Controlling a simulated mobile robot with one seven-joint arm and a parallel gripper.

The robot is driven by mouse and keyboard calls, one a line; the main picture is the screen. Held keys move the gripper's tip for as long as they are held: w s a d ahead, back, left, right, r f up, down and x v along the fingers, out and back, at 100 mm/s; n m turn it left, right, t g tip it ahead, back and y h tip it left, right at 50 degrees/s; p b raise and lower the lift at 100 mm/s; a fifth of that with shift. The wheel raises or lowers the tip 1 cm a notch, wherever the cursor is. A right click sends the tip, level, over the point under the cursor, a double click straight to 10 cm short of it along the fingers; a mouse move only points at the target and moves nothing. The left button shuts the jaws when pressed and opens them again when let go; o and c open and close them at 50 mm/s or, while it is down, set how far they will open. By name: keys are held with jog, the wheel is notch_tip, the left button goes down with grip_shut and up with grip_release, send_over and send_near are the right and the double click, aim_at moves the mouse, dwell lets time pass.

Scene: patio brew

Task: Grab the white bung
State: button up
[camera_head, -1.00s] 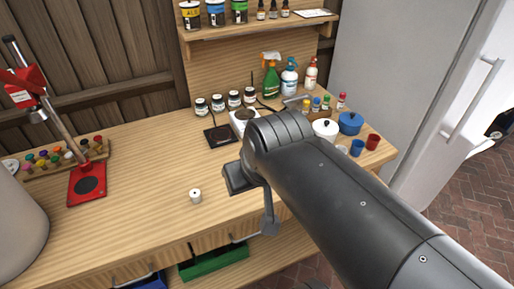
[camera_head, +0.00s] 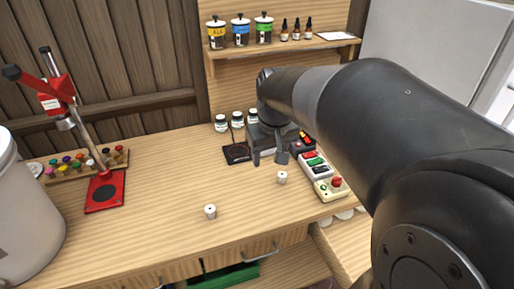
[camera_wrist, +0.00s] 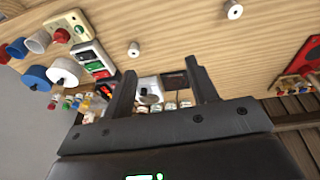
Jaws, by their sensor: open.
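Two small white bungs with dark centre holes stand on the wooden bench. One bung (camera_head: 210,211) is near the front edge, and the other bung (camera_head: 282,177) is to its right, closer to my gripper. They also show in the wrist view, one bung (camera_wrist: 233,11) at the top edge and one bung (camera_wrist: 133,49) just beyond the left finger. My gripper (camera_head: 269,161) is open over the bench, just behind and left of the right bung. In the wrist view the gap between my fingers (camera_wrist: 160,66) holds nothing; neither bung is between them.
A control box with coloured buttons (camera_head: 318,167) lies right of the right bung. A red bench capper (camera_head: 104,190) and a rack of coloured caps (camera_head: 75,165) stand at left. Several jars (camera_head: 221,122) and a dark scale (camera_head: 237,152) are behind.

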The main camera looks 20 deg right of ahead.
jog(key=w+d+f+g, duration=0.1)
jog(key=w+d+f, duration=0.3)
jog(key=w+d, duration=0.15)
jog(key=g, duration=0.2)
send_near(282, 174)
jog(key=shift+n, duration=0.3)
notch_tip(282, 174, down, 10)
jog(key=shift+s+d+f, duration=0.15)
jog(key=shift+c, duration=0.5)
jog(key=c, duration=0.9)
